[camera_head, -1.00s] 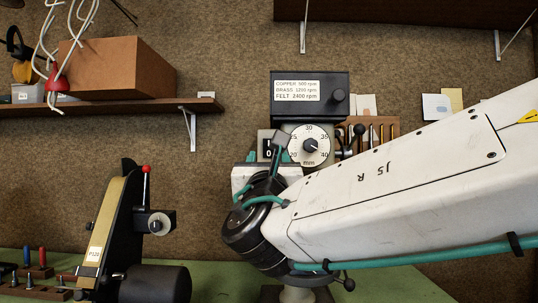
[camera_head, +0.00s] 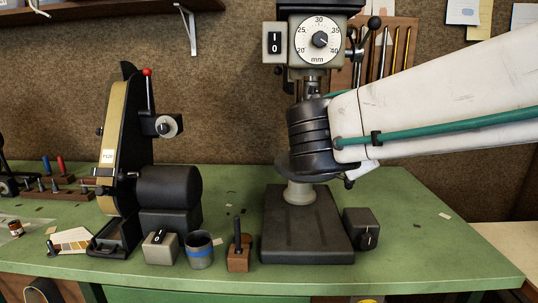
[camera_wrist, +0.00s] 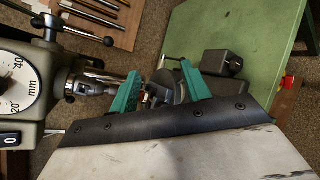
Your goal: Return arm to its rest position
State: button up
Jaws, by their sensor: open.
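My gripper (camera_wrist: 160,90) shows in the wrist view with its two teal fingers spread apart. Nothing is visible held between them. The grey drill press (camera_wrist: 28,98), with its mm dial and chuck, is just left of the fingers there. In the head view my arm reaches in from the right, and its dark wrist joint covers part of the drill press (camera_head: 320,40) below the dial. The fingers are hidden in the head view.
A green workbench (camera_head: 410,230) bears a belt grinder (camera_head: 117,145) at left, a blue-banded cup (camera_head: 199,250), a grey switch box (camera_head: 160,247) and a dark knob box (camera_head: 361,228). A tool rack (camera_head: 385,55) hangs behind the press. The bench's right part is mostly clear.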

jog(key=s+d+f+m+g, duration=0.5)
jog(key=s+d+f+m, duration=0.1)
jog(key=s+d+f, duration=0.1)
jog(key=s+d+f+m+g+y, duration=0.1)
jog(key=s+f+m+g+y, duration=0.2)
jog(key=s+m, duration=0.3)
jog(key=s+d+f+m+g+y, duration=0.2)
jog(key=s+f+m+y, duration=0.3)
jog(key=s, duration=0.5)
jog(key=shift+s+f+m+g, duration=0.25)
jog(key=shift+s+m+g, duration=0.15)
jog(key=shift+m, duration=0.9)
